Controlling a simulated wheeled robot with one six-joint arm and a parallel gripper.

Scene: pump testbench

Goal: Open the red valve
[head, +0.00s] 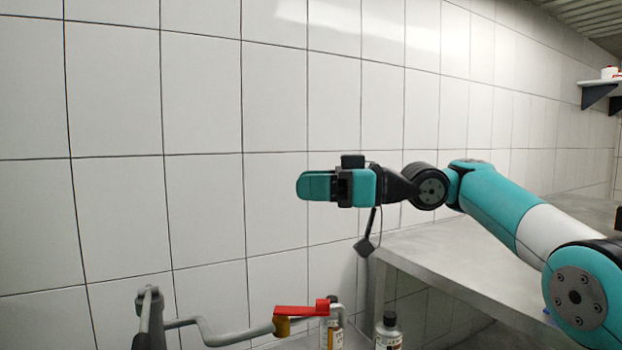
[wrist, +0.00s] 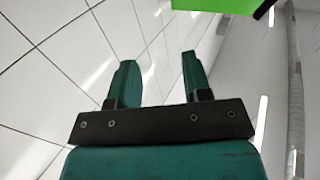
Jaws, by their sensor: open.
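The red valve (head: 302,309) shows in the head view at the bottom centre. Its red lever lies roughly level on a brass-coloured body (head: 281,326) set in a grey pipe (head: 215,335). My gripper (head: 302,186) is in the head view above the valve, pointing left, well apart from it. In the wrist view my gripper (wrist: 158,75) has its two teal fingers spread with nothing between them. The valve does not show in the wrist view.
A metal bench (head: 450,262) stands right of the valve. Two bottles, one dark-labelled bottle (head: 388,332) and another bottle (head: 332,328), stand near the pipe. A tiled wall (head: 200,110) runs behind. A green panel (wrist: 215,5) is at the top of the wrist view.

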